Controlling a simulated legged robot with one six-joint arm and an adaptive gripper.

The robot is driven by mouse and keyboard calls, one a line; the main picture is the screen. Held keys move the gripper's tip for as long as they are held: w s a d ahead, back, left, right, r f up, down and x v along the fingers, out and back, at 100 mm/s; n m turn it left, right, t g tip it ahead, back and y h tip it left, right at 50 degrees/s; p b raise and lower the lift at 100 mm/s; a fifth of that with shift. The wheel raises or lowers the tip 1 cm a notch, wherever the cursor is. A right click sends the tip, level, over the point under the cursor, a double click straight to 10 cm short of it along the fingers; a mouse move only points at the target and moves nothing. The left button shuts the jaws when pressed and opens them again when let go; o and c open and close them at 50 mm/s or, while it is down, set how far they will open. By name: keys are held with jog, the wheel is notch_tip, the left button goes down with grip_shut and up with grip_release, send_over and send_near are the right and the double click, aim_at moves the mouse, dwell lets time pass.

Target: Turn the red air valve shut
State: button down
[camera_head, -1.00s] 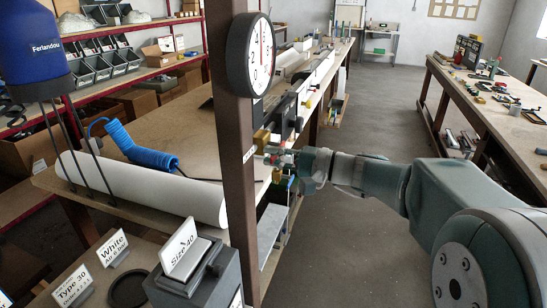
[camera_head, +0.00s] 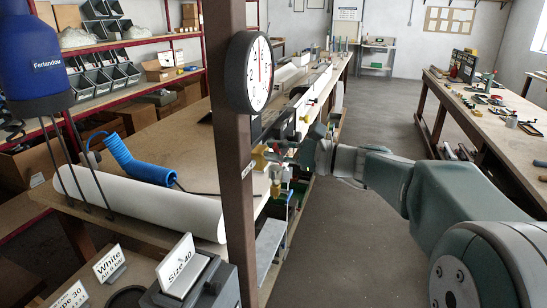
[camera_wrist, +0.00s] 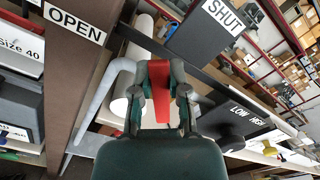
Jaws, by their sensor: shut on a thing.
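The red valve handle (camera_wrist: 160,92) is a flat red lever in the middle of the wrist view. My gripper (camera_wrist: 163,100) is shut on it, with one dark finger on each side. The lever runs up and down in that view, between a white OPEN label (camera_wrist: 73,23) at upper left and a white SHUT label (camera_wrist: 223,18) at upper right. In the head view my gripper (camera_head: 290,155) is at the bench edge, just right of the brown post. The handle is too small and covered to make out clearly there.
A brown post (camera_head: 235,180) with a round gauge (camera_head: 249,72) stands close left of my gripper. A white roll (camera_head: 140,203) and a coiled blue hose (camera_head: 135,162) lie on the bench. A LOW HIGH label (camera_wrist: 247,115) shows right of the handle. The aisle floor (camera_head: 390,130) is clear.

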jog(key=m, duration=0.1)
jog(key=w+m, duration=0.1)
jog(key=m, duration=0.1)
jog(key=w+m, duration=0.1)
jog(key=shift+d+r, duration=0.35)
jog(key=shift+w+d+m, duration=0.15)
jog(key=shift+w+m, duration=0.15)
jog(key=shift+m, duration=0.55)
jog(key=shift+w+d+m, duration=0.1)
jog(key=shift+w+m, duration=0.15)
jog(key=shift+m, duration=0.6)
jog(key=c, duration=0.6)
grip_release()
jog(key=shift+w, duration=0.15)
jog(key=shift+r, duration=0.1)
